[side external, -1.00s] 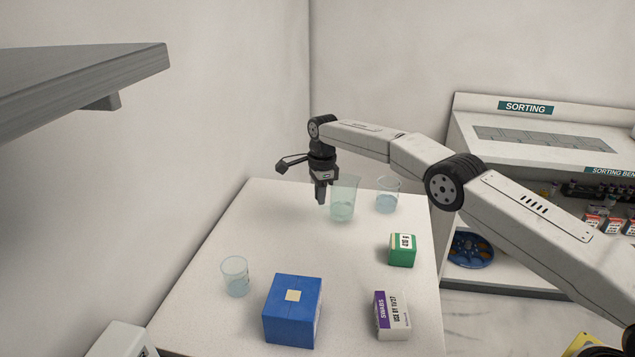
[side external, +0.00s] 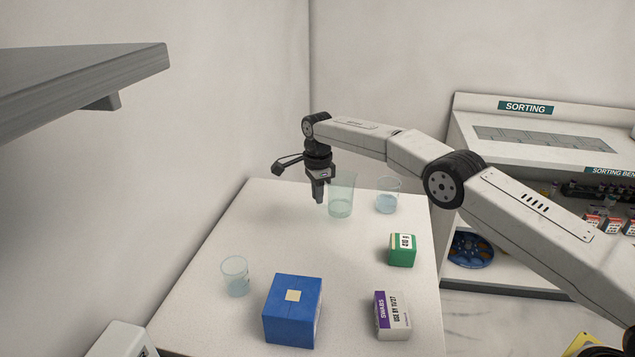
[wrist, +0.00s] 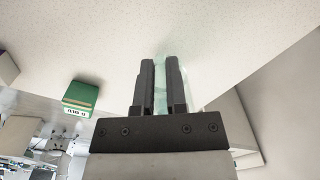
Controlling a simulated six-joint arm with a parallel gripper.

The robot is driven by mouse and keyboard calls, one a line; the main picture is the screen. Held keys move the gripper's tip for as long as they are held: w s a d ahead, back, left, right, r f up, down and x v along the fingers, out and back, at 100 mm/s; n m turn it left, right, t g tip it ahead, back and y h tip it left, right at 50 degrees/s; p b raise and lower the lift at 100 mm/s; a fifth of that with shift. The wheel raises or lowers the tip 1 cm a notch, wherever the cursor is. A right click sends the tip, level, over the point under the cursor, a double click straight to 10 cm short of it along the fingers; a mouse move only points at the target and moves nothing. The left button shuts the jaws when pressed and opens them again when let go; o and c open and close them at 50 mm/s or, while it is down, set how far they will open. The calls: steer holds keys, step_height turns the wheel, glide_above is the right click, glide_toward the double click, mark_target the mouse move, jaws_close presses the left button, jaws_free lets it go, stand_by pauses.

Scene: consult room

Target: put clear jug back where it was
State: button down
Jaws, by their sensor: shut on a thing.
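A tall clear jug (side external: 342,196) with a faint green tint is at the far end of the white table in the side view. My gripper (side external: 319,198) points down at its left wall and is shut on it. In the wrist view, my gripper's two dark fingers (wrist: 161,65) have the pale green wall of the jug (wrist: 188,85) between and beside them. The jug looks upright. Whether its base touches the table is hard to tell.
A clear beaker (side external: 388,196) stands just right of the jug. A green box (side external: 402,251), a swabs box (side external: 392,316), a blue box (side external: 292,312) and another clear beaker (side external: 235,277) stand nearer. The white table's (side external: 300,245) middle and far left are bare.

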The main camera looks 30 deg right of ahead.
steer(key=s+a+r+n, duration=0.2)
steer(key=s+r+n, duration=0.3)
steer(key=s, duration=0.5)
steer(key=s+a+r+n, duration=0.3)
steer(key=s+r+n, duration=0.2)
steer(key=s, duration=0.6)
steer(key=shift+r+n, duration=0.3)
steer(key=shift+n, duration=0.2)
steer(key=shift+a, duration=0.15)
steer(key=w+a+f, duration=0.2)
steer(key=w+f, duration=0.7)
steer(key=w, duration=0.4)
steer(key=shift+w+f, duration=0.15)
steer(key=shift+a+f, duration=0.1)
